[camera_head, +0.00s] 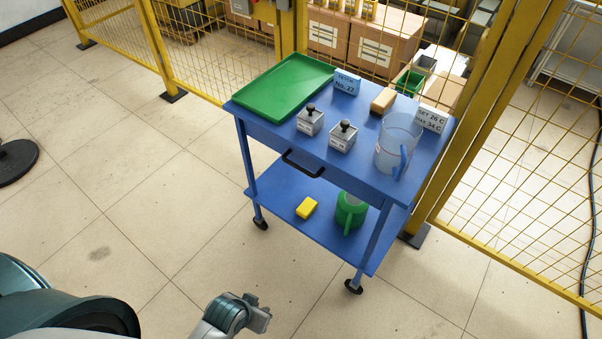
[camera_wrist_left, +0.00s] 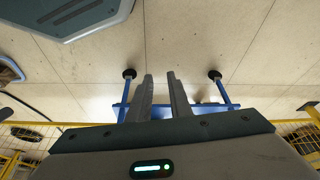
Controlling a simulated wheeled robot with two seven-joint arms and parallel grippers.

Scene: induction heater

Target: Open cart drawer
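The blue cart (camera_head: 240,110) stands in the middle right of the head view. Its drawer front (camera_head: 335,178) sits under the top, looks flush with the cart and carries a black bar handle (camera_head: 303,165). My left gripper (camera_head: 262,314) is low in the head view, in front of the cart and well apart from the handle. In the left wrist view my left gripper (camera_wrist_left: 160,76) has its two fingers apart with nothing between them. The blue cart's legs (camera_wrist_left: 127,92) and wheels show beyond the fingers there; the handle cannot be made out. My right gripper is not in view.
On the cart top are a green tray (camera_head: 285,88), two grey weights (camera_head: 310,121), a clear jug (camera_head: 397,140), a tan block (camera_head: 383,100) and signs. Yellow fencing (camera_head: 205,70) stands behind. Floor in front is clear.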

